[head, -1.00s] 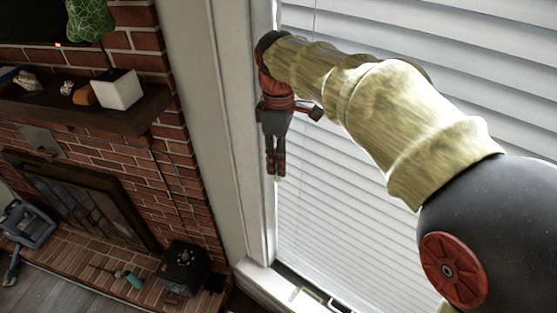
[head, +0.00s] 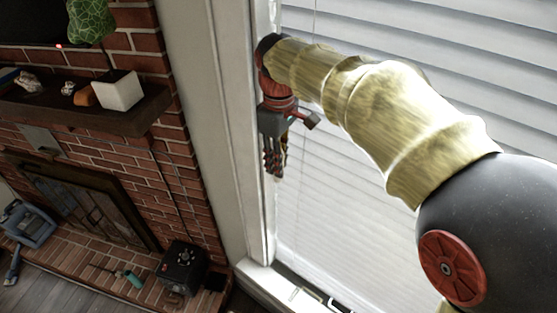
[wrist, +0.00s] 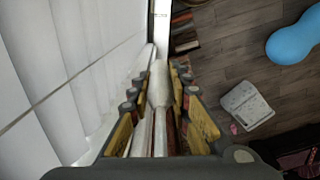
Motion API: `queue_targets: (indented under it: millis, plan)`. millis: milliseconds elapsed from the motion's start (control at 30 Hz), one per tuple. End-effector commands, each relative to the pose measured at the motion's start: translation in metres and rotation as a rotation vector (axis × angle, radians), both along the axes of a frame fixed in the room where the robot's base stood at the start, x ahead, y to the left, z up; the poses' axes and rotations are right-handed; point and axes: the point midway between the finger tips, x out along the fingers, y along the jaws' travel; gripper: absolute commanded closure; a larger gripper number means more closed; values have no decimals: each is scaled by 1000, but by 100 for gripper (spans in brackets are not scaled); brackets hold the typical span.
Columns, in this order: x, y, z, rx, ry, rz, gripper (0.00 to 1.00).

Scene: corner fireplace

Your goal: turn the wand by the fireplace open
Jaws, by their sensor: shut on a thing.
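The wand (wrist: 158,84) is a pale, slim rod beside the window blind, running between my fingers in the wrist view. My gripper (head: 275,172) hangs fingers down at the left edge of the blind, beside the window frame. In the wrist view my gripper (wrist: 160,100) has its fingers on both sides of the wand, shut on it. In the head view the fingers hide the wand, and I cannot make it out there. The white blind (head: 345,205) covers the window, and its slats also show at the left in the wrist view (wrist: 75,45).
A black box (head: 183,266) is on the hearth. The white window frame (head: 222,150) is close beside my gripper. Floor shows below in the wrist view.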

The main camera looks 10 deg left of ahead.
Motion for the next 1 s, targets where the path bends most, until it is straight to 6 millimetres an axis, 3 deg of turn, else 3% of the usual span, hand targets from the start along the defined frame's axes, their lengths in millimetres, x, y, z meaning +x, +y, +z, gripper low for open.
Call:
queue_targets:
  millis: [700, 1000]
  plan:
    - [0, 0, 1, 2, -2, -674, 100]
    - [0, 0, 1, 2, -2, -887, 100]
